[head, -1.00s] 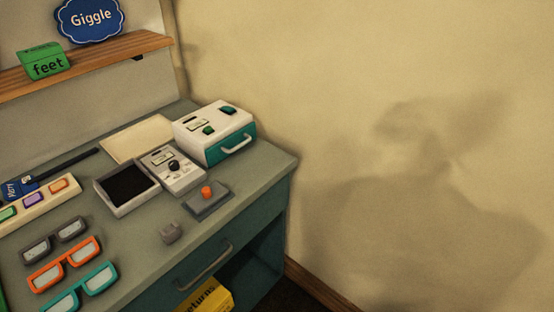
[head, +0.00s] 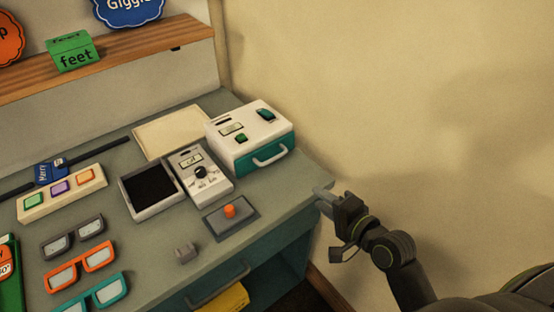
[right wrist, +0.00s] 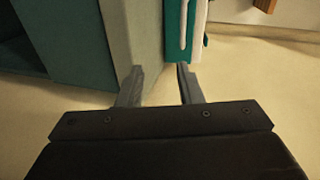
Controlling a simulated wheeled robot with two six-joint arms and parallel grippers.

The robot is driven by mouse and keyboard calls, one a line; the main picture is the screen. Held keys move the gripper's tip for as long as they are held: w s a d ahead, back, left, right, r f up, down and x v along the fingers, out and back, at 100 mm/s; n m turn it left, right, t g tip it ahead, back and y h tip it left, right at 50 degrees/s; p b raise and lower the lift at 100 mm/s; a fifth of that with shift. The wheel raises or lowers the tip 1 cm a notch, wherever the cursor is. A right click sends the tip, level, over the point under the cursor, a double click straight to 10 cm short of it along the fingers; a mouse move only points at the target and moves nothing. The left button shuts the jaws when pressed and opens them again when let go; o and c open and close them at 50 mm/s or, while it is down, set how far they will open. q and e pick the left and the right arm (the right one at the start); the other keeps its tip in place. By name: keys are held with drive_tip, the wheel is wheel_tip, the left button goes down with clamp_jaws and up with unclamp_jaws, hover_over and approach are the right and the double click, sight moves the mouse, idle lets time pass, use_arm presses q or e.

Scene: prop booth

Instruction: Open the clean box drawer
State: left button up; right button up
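The clean box (head: 245,128) is a white box with a green button and a dark switch on top, at the back right of the counter. Its teal drawer front (head: 288,146) carries a pale handle (head: 270,156) and looks closed. My right gripper (head: 325,196) is beside the counter's right corner, to the right of and below the drawer, apart from the handle. In the right wrist view its two fingers (right wrist: 160,86) are spread with nothing between them. The teal front (right wrist: 199,45) and pale handle (right wrist: 184,22) show beyond the fingers there. My left gripper is not in view.
On the counter (head: 150,240), a grey dial device (head: 201,174), a dark tray (head: 150,188) and an orange-button pad (head: 232,218) stand near the box. A lower drawer handle (head: 218,286) juts from the counter front. The wall (head: 400,90) bounds the right side.

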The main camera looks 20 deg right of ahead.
wheel_tip(320, 180, up, 3)
drive_tip(key=a, duration=0.1)
drive_tip(key=p, duration=0.1)
approach(273, 160)
drive_tip(key=shift+t+y, duration=0.3)
drive_tip(key=shift+y, duration=0.1)
drive_tip(key=x, duration=0.6)
drive_tip(key=f+x, duration=0.1)
drive_tip(key=x, duration=0.2)
drive_tip(key=shift+d, duration=0.3)
drive_tip(key=shift+c, duration=0.2)
clamp_jaws()
